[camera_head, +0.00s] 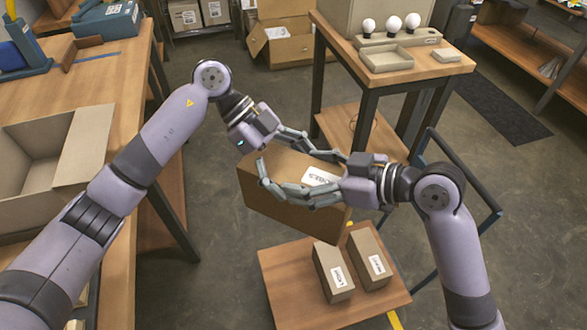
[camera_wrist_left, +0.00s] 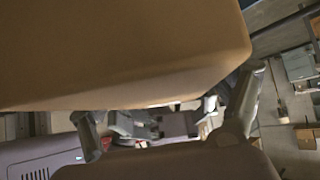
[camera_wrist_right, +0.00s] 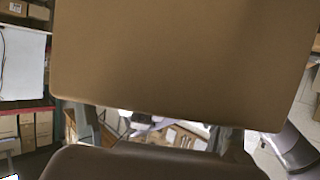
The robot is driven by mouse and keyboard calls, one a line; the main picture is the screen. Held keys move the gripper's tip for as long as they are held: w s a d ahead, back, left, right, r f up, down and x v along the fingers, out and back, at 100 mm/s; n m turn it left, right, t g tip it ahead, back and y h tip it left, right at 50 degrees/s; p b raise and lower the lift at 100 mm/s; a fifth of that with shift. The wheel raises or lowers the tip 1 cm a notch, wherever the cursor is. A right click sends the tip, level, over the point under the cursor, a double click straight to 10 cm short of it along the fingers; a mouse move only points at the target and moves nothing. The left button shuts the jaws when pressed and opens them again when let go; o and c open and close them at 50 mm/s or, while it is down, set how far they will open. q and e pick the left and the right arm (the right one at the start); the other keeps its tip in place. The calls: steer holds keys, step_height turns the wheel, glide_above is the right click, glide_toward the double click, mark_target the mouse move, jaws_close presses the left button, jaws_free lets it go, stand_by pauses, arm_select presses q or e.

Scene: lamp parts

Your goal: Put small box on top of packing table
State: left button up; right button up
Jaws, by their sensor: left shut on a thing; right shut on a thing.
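A brown cardboard box (camera_head: 288,217) with a white label is held in the air between my two grippers, tilted, above a low wooden cart. The box fills much of the left wrist view (camera_wrist_left: 120,55) and the right wrist view (camera_wrist_right: 180,60). A wooden table (camera_head: 128,85), perhaps the packing table, stands at the left, with an open carton (camera_head: 85,150) on its near part.
The low cart (camera_head: 290,285) bears two small labelled boxes (camera_head: 333,272) (camera_head: 370,256) standing side by side. A bench (camera_head: 440,68) at the back right bears bulbs and a tray. Floor shows between table and cart.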

arm_select(q)
steer(key=c, duration=0.4)
steer(key=o, duration=1.7)
steer(key=v, duration=1.2)
